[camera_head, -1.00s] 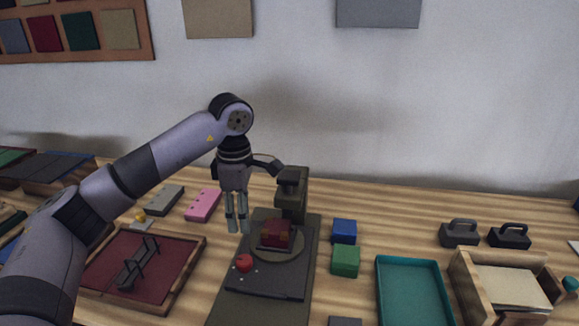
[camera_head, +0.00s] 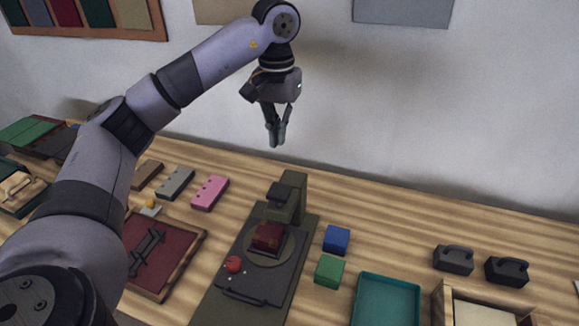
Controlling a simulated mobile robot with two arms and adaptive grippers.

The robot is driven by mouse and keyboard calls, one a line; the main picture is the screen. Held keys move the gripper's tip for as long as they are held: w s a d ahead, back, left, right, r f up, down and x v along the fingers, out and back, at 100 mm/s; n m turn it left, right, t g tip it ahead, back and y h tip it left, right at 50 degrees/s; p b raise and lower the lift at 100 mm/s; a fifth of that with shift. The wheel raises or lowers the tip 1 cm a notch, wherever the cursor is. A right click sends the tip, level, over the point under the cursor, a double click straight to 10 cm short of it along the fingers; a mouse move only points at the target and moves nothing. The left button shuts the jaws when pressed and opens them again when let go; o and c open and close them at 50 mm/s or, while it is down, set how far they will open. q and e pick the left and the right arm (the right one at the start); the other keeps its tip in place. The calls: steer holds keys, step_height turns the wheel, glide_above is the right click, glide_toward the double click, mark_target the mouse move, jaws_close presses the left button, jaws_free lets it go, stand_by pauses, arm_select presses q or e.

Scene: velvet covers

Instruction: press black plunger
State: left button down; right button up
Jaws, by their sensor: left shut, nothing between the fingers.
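A dark press stands on a dark base plate (camera_head: 222,306) in the middle of the table. Its black plunger head (camera_head: 281,193) juts from the upright column (camera_head: 296,191) above a dark red block (camera_head: 267,237) on a round plate. A red knob (camera_head: 234,264) sits on the base, in front of the block. My left gripper (camera_head: 277,144) is shut and empty. It hangs pointing down, well above the press, and appears clear of the plunger head. My right gripper is not in view.
Blue (camera_head: 337,239) and green (camera_head: 329,271) blocks and a teal tray (camera_head: 388,281) lie right of the press. A pink bar (camera_head: 210,193) and a red-lined tray (camera_head: 196,246) lie to its left. Two dark handled blocks (camera_head: 454,260) stand further right. The air around my gripper is clear.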

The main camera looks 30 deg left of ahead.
arm_select(q)
steer(key=p, duration=0.5)
glide_toward(279, 190)
step_height(279, 190, down, 7)
steer(key=shift+r, duration=0.1)
steer(key=shift+f, duration=0.2)
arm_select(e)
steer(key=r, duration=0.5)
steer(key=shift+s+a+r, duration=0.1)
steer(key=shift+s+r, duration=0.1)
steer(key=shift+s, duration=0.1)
arm_select(q)
steer(key=shift+f, duration=0.1)
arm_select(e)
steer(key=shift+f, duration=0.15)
